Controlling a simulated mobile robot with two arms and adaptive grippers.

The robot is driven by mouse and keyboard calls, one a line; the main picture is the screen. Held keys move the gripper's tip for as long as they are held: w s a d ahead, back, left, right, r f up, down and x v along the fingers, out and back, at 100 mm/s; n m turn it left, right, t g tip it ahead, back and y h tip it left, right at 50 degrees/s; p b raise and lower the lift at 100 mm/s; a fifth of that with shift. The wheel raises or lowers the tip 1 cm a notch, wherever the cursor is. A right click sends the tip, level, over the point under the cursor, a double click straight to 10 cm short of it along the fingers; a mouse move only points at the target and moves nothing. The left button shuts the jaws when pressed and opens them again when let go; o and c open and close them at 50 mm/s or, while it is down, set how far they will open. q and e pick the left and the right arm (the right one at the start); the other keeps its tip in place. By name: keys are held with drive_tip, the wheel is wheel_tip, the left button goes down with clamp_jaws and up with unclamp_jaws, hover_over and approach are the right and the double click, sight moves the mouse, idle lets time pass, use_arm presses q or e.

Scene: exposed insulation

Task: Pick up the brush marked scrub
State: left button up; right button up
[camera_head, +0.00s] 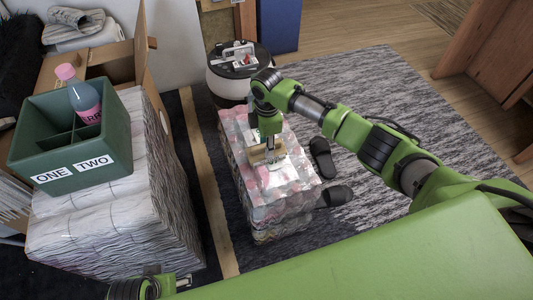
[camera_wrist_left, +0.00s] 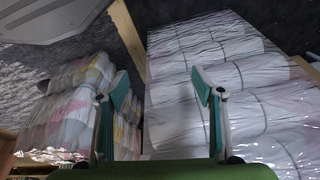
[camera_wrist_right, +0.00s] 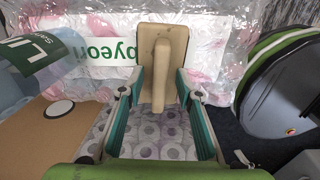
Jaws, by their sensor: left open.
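A tan block with a raised handle (camera_wrist_right: 160,65), brush-like, lies on a plastic-wrapped pack in the right wrist view. In the head view, a tan piece (camera_head: 258,157) shows under my right gripper (camera_head: 270,150). No "scrub" marking is readable. In the right wrist view, my right gripper (camera_wrist_right: 159,85) is open, its fingers on either side of the handle with gaps visible; whether it touches is unclear. My left gripper (camera_wrist_left: 162,88) is open and empty in front of wrapped packs, and is partly visible at the bottom left of the head view (camera_head: 165,283).
A green divided box (camera_head: 75,150) labelled ONE and TWO holds a pink-capped bottle (camera_head: 83,98) on the left wrapped stack (camera_head: 130,220). A round stool-like container (camera_head: 238,75) stands behind the middle wrapped stack (camera_head: 265,215). Dark slippers (camera_head: 322,158) lie on the rug to its right.

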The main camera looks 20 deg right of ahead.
use_arm(q)
drive_tip(key=shift+r, duration=0.1)
use_arm(e)
drive_tip(key=shift+f, duration=0.1)
clamp_jaws()
drive_tip(key=shift+r, duration=0.45)
use_arm(q)
wheel_tip(320, 180, down, 8)
drive_tip(key=s+p, duration=0.2)
drive_tip(key=shift+f+p, duration=0.25)
drive_tip(key=shift+p, duration=0.05)
use_arm(e)
wheel_tip(320, 180, up, 9)
drive_tip(key=shift+r, duration=0.1)
